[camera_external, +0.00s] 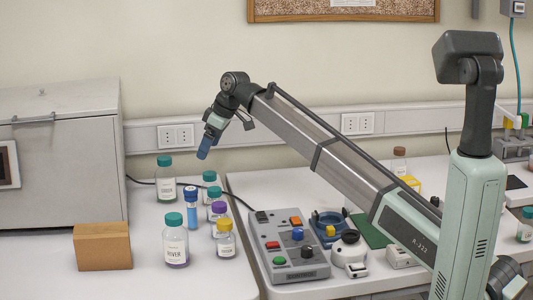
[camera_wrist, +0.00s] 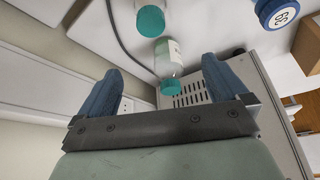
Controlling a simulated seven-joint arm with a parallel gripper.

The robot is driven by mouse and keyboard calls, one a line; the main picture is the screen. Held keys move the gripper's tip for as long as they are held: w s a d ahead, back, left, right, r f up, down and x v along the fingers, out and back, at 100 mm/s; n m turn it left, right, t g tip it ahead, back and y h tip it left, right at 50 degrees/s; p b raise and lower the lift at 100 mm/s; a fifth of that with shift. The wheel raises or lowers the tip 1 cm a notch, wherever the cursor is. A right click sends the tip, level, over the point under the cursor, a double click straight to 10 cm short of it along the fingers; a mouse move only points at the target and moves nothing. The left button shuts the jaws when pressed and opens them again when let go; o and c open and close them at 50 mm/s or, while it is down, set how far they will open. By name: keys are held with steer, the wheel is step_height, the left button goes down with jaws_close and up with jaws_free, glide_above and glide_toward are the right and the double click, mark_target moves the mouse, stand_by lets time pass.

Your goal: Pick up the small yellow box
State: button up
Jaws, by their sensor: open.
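Two small yellow things show in the external view, and I cannot tell for sure which is the small yellow box. One small yellow block (camera_external: 330,231) is at the blue ring-shaped device, right of the control panel. Another yellow object (camera_external: 410,183) lies farther back on the right bench, close to my arm and partly hidden. My gripper (camera_external: 207,142) is high above the left bench, far to the left of both. In the wrist view its blue fingers (camera_wrist: 160,85) are spread apart with nothing held between them. No yellow object shows in the wrist view.
Several capped bottles (camera_external: 175,245) and a blue-capped tube (camera_external: 191,208) stand below my gripper. A brown box (camera_external: 103,246) and a grey cabinet (camera_external: 60,150) are at left. A control panel (camera_external: 290,248) is on the right bench. In the wrist view, a teal-capped bottle (camera_wrist: 168,60) appears beyond the fingers.

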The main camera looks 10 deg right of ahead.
steer(key=w+d+m+t+h, duration=0.1)
steer(key=w+d+m, duration=0.15)
steer(key=d, duration=1.15)
steer(key=w+d+r+m, duration=0.1)
steer(key=w+d, duration=0.3)
steer(key=d, duration=1)
steer(key=w+d+m+t+h, duration=0.1)
steer(key=w+d+m, duration=0.15)
steer(key=d, duration=1.15)
steer(key=s+d+m+h, duration=0.1)
steer(key=s+d+m, duration=0.3)
steer(key=d, duration=1)
steer(key=m+g+h, duration=0.1)
steer(key=m+g, duration=0.3)
steer(key=m, duration=1.5)
glide_above(382, 161)
step_height(382, 161, down, 3)
step_height(382, 161, down, 8)
steer(key=shift+w+f, duration=0.1)
steer(key=shift+a+f, duration=0.1)
steer(key=shift+f, duration=2.5)
steer(key=shift+c, duration=0.5)
